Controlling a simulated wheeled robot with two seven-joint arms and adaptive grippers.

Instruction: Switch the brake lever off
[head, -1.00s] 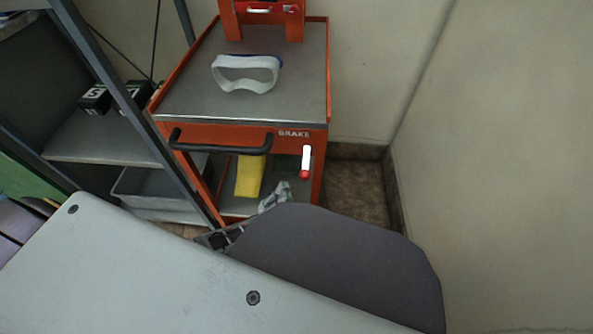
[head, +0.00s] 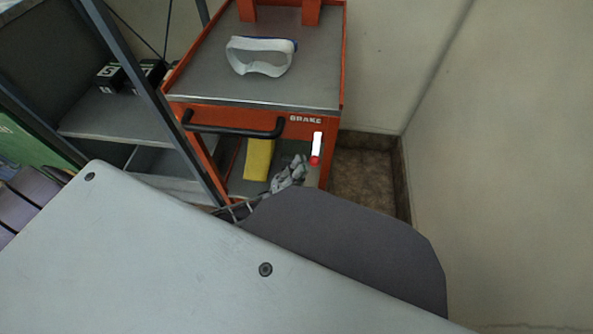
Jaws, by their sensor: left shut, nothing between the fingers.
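The brake lever (head: 317,146) is a white handle with a red tip, on the front right of the orange cart (head: 255,112), below the word BRAKE. It hangs nearly straight down, red end lowest. My left gripper (head: 296,166) is grey, shut and empty. It shows just left of and slightly below the lever's red tip, with a small gap in the picture; its depth relative to the lever is hard to tell. My right gripper is not in view.
A black handle bar (head: 235,129) crosses the cart front. A white-framed headset or goggles (head: 262,56) lies on the cart top, and a yellow object (head: 258,159) is below. Grey shelving (head: 110,118) stands left. A bare wall (head: 500,150) is at the right.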

